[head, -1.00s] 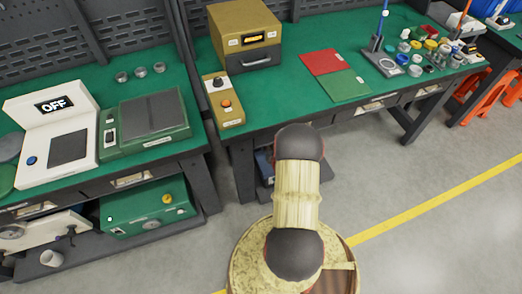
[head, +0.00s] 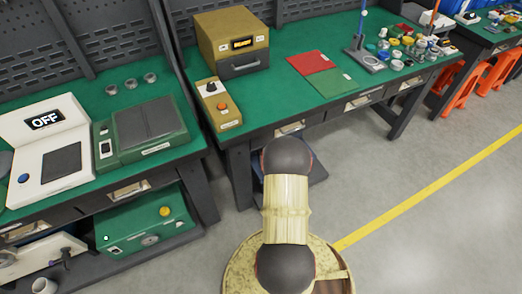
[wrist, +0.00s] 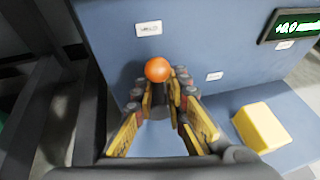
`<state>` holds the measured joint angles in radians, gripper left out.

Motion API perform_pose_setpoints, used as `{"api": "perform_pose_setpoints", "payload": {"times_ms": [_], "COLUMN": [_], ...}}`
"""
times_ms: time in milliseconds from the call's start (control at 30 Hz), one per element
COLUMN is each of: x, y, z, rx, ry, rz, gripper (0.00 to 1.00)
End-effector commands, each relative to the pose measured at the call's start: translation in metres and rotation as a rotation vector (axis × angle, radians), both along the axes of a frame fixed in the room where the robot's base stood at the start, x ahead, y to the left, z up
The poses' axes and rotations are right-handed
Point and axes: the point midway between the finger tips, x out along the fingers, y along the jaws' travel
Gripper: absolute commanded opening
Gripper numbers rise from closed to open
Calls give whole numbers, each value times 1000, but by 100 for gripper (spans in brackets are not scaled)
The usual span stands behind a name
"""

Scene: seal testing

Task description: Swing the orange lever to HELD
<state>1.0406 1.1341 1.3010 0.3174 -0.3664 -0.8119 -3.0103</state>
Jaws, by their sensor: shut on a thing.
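In the wrist view the orange ball knob (wrist: 158,69) of the lever stands out from a blue panel (wrist: 105,50). My gripper (wrist: 164,85) has its fingers closed in at the knob, shut on the lever just below the ball. The lever's shaft is mostly hidden by the fingers. A small white label (wrist: 149,28) is on the panel above the knob; its word is too blurred to read. Another small label (wrist: 214,76) is to the right. The head view shows my arm, but not my gripper or the lever.
In the wrist view a yellow block (wrist: 262,126) sits at the right on a blue base, below a green-lit display (wrist: 292,25). In the head view, green-topped benches (head: 290,100) carry a tan box (head: 232,42), an OFF display unit (head: 45,120) and small parts. Grey floor (head: 420,200) is open at right.

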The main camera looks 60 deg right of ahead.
Motion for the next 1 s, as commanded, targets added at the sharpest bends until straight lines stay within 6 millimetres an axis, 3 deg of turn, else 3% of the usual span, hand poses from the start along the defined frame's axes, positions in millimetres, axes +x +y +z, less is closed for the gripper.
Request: {"api": "perform_pose_setpoints", "payload": {"times_ms": [100,133,400,767,1000], "x": [0,0,1,-1,-16], "y": [3,3,3,4,18], "z": [-2,-2,-1,0,9], "rx": [1,1,1,1,0], "ry": [3,3,2,1,0], "rz": [5,5,4,3,3], "gripper": [0,14,28,28,28]}}
